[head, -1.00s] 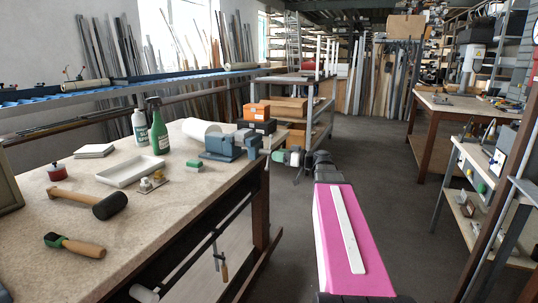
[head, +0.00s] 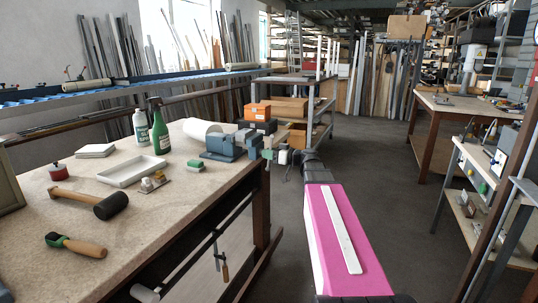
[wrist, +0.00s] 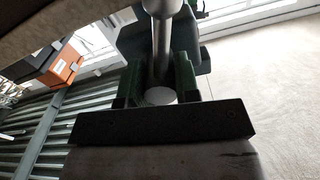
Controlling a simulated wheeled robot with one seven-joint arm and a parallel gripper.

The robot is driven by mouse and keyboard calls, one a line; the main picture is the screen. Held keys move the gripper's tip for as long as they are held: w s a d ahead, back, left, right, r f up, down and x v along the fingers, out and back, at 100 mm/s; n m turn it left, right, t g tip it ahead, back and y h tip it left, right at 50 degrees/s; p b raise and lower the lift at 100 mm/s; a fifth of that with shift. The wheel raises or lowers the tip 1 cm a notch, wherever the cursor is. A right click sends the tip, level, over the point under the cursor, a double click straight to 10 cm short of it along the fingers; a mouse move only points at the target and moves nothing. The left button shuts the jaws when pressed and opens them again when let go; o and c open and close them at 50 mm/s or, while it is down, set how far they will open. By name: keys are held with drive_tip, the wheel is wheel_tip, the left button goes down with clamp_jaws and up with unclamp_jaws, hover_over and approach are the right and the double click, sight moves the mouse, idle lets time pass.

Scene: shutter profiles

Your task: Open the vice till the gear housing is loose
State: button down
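The blue-grey vice (head: 222,146) stands at the workbench's right edge, its front end facing my gripper. My gripper (head: 270,154) is at that front end, just beyond the bench edge. In the wrist view the green-padded fingers of my gripper (wrist: 160,88) are apart, one on each side of a grey metal bar (wrist: 162,45). Narrow gaps seem to show beside the bar; contact is not clear. A pale round disc (wrist: 160,96) shows between the fingers. I cannot make out the gear housing for certain in either view.
On the workbench (head: 150,215) are a green block (head: 194,167), a white tray (head: 131,171), a green spray bottle (head: 159,127), a mallet (head: 108,206) and a wooden-handled tool (head: 76,245). Orange and dark boxes (head: 257,112) stand behind the vice.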

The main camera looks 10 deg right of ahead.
drive_tip(key=shift+n, duration=1.6)
drive_tip(key=c, duration=0.8)
unclamp_jaws()
drive_tip(key=shift+c, duration=0.2)
drive_tip(key=v, duration=1)
drive_tip(key=shift+s+d, duration=0.25)
drive_tip(key=shift+d, duration=0.1)
